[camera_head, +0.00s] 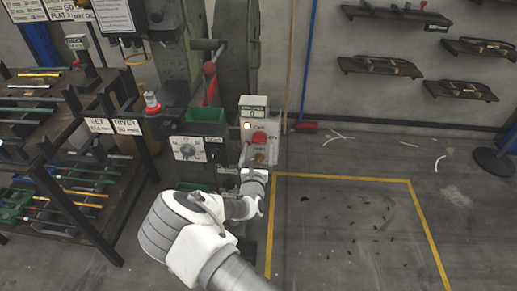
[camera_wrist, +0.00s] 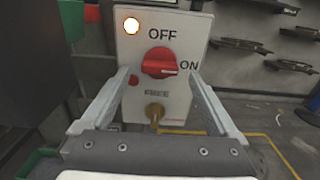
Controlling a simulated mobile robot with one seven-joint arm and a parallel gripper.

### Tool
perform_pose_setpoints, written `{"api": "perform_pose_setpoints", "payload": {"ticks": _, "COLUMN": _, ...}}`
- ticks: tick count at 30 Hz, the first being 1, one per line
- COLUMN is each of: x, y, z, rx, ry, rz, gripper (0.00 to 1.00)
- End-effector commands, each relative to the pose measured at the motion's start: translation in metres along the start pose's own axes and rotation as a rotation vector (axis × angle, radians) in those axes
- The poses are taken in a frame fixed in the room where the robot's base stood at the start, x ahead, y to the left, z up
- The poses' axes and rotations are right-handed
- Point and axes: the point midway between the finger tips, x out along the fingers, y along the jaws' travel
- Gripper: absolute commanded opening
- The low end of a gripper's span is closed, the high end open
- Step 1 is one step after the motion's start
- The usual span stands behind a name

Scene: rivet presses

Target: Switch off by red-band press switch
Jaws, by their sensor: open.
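The switch box (camera_head: 259,135) is a pale panel on the side of the green press (camera_head: 178,75); it fills the middle of the wrist view (camera_wrist: 185,100). Its red rotary knob (camera_wrist: 159,64) lies about level, its pointing end toward the ON label, with OFF printed above. A lamp (camera_wrist: 131,25) at the upper left of the panel glows. A brass keyed part (camera_wrist: 155,114) sits below the knob. My gripper (camera_wrist: 160,82) is open and empty, with one finger on each side below the knob. I cannot make out a red band on the press for sure.
A dark rack (camera_head: 60,140) with several tools stands at the left. Shelves (camera_head: 385,66) hang on the right wall. The floor inside the yellow line (camera_head: 340,178) is mostly free, with small debris.

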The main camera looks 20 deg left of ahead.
Motion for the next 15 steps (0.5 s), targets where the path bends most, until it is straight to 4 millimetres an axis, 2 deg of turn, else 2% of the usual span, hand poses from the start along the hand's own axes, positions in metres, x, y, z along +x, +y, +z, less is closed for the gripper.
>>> {"api": "perform_pose_setpoints", "payload": {"ticks": 6, "x": 0.02, "y": 0.0, "z": 0.0, "rx": 0.002, "ry": 0.0, "rz": -0.001, "gripper": 0.95}}
{"api": "perform_pose_setpoints", "payload": {"ticks": 15, "x": 0.023, "y": 0.0, "z": 0.0, "rx": 0.0, "ry": 0.0, "rz": 0.0, "gripper": 0.95}}
